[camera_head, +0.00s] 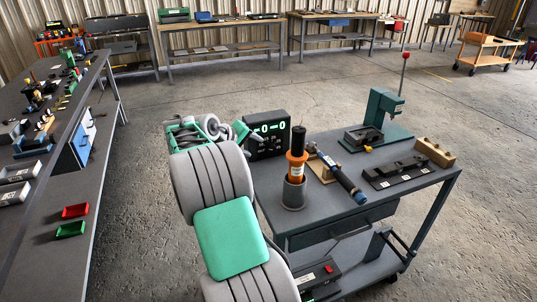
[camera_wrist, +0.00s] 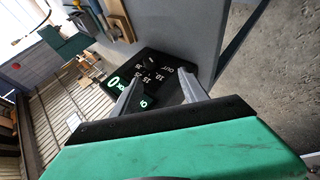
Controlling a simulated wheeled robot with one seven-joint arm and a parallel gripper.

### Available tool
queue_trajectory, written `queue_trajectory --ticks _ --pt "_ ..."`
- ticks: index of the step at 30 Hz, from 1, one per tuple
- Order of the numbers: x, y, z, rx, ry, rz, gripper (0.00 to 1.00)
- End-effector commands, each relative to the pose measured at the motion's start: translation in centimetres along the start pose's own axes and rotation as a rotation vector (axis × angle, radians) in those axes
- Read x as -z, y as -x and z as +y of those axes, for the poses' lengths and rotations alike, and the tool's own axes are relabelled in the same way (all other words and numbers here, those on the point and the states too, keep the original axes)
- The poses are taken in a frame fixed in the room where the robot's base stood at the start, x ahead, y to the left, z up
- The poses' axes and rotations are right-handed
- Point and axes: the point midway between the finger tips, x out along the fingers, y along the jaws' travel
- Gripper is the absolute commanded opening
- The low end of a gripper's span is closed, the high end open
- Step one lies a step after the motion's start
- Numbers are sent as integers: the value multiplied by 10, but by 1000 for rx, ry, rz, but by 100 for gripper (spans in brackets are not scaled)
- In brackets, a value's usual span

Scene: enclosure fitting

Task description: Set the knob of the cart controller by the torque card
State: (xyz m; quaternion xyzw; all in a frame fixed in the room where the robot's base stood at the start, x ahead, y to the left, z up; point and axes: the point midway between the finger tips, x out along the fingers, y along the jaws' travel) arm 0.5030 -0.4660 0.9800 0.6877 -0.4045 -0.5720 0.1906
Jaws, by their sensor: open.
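The cart controller (camera_head: 267,130) is a dark box with green lit digits at the back left of the cart top. I cannot make out a torque card.
On the cart top (camera_head: 320,214), an orange and black tool (camera_head: 297,157) stands in a grey cup (camera_head: 294,194). A dark cylindrical tool (camera_head: 340,178), a green press (camera_head: 383,112), a black tray (camera_head: 398,172) and a wooden block (camera_head: 435,151) are farther right. A long bench (camera_head: 82,150) is at left.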

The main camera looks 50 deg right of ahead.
Motion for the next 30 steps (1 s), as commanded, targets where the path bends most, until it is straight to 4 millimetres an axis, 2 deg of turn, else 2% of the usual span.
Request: queue_trajectory --ticks 1,4,15,19,26,30 --pt "-3 -15 6 -30 4 -20 51" --pt "-6 -27 15 -58 8 -36 51" --pt "-8 -89 19 -55 7 -35 51" --pt "-8 -98 19 -54 8 -33 51" --pt "-8 -98 18 -54 8 -32 50" --pt "-8 -98 18 -54 7 -32 39"
